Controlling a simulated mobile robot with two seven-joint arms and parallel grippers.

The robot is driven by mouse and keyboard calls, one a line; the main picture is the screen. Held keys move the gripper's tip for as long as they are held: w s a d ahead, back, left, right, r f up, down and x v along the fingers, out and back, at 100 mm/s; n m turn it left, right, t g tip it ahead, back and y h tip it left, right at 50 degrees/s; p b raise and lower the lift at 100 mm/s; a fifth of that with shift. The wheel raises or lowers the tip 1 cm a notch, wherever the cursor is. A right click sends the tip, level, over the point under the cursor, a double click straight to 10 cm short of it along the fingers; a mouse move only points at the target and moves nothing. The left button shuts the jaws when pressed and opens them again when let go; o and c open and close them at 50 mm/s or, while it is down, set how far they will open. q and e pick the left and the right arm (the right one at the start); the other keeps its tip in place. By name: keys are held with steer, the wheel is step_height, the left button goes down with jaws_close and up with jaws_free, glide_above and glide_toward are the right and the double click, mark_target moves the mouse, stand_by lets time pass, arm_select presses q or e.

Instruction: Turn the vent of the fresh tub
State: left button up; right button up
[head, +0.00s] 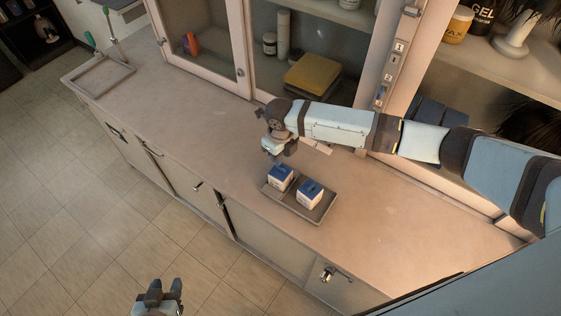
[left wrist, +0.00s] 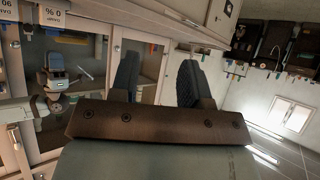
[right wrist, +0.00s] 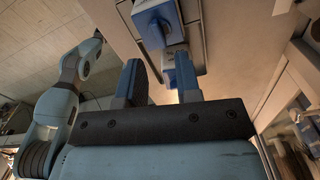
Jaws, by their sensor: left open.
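Two small white tubs with blue tops stand side by side on a grey tray (head: 318,219), the left tub (head: 280,178) and the right tub (head: 309,194). Their print is too small to tell which is fresh. My right gripper (head: 275,150) hangs just behind the left tub. In the right wrist view its fingers (right wrist: 158,80) are apart and empty, with one tub (right wrist: 181,72) beyond them and another (right wrist: 157,22) farther up. My left gripper (head: 163,288) is open and empty over the floor, away from the counter. Partly cut-off printed labels show in the left wrist view.
A long counter (head: 205,130) carries the tray and has free room on both sides. A glass-door cabinet (head: 200,40) stands along its back, with a yellow folded cloth (head: 312,74) inside. Another tray (head: 100,76) lies at the far left end.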

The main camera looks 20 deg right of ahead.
mark_target(280, 169)
step_height(280, 169, down, 5)
steer(key=b, duration=0.3)
steer(key=shift+f+b, duration=0.2)
steer(key=shift+b, duration=0.25)
steer(key=shift+r, duration=0.25)
steer(key=shift+f, duration=0.15)
steer(key=shift+f, duration=0.2)
jaws_close()
